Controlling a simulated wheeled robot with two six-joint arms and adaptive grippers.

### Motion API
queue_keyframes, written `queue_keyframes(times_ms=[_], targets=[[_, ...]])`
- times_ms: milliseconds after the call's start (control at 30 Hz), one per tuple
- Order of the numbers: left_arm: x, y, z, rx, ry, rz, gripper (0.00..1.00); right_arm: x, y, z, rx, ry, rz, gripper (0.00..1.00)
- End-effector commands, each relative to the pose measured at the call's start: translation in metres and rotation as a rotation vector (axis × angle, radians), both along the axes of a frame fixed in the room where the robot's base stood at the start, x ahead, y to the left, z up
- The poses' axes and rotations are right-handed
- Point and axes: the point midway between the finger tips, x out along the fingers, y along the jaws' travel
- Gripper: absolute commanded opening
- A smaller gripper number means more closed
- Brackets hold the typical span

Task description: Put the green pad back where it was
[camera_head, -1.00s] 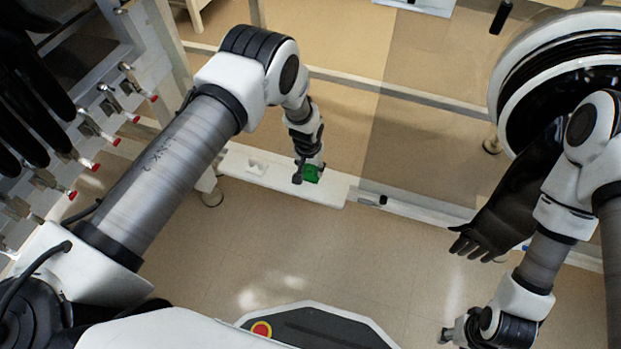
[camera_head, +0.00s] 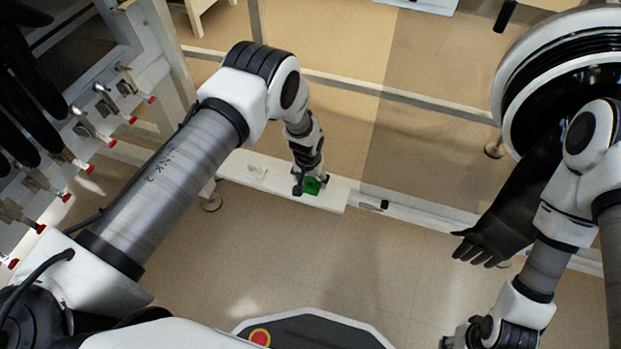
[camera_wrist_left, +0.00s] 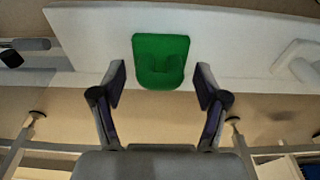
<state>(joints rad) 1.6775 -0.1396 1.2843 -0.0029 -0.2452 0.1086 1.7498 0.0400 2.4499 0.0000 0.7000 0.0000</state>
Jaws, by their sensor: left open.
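The green pad (camera_head: 312,186) appears at the white ledge (camera_head: 240,179) in the head view. In the left wrist view the pad (camera_wrist_left: 160,48) has a rounded lower end that reaches the ledge's edge. I cannot tell whether it rests on the ledge or is just above it. My left gripper (camera_head: 308,189) is at the pad. In the left wrist view the left gripper (camera_wrist_left: 160,76) is open, one finger on each side of the pad with visible gaps. My right gripper (camera_head: 455,338) is partly cut off at the bottom right; its jaws are unclear.
A white fixture (camera_head: 257,170) is on the ledge left of the pad; it also shows in the left wrist view (camera_wrist_left: 299,60). A black glove (camera_head: 495,232) hangs from a round port at the right. Red-tipped clamps (camera_head: 82,163) line the left side. Floor in front is clear.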

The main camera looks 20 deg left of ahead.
Motion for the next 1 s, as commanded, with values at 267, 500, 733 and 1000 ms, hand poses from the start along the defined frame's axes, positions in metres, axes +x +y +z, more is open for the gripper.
queue_keyframes(times_ms=[267, 500, 733, 1000], targets=[[-0.009, 0.001, 0.073, 0.001, -0.002, 0.000, 0.74, 0.000, 0.000, 0.037, 0.000, 0.000, 0.000, 0.40], [-0.016, 0.001, 0.113, 0.001, -0.001, 0.001, 0.74, 0.000, 0.000, 0.053, 0.000, 0.000, 0.000, 0.40], [-0.018, 0.001, 0.115, 0.001, 0.000, 0.000, 0.74, 0.000, 0.000, 0.052, 0.000, 0.000, 0.000, 0.40], [-0.169, 0.054, 0.063, 0.026, 0.081, 0.041, 0.74, 0.000, 0.000, 0.052, 0.000, 0.000, 0.000, 0.40]])
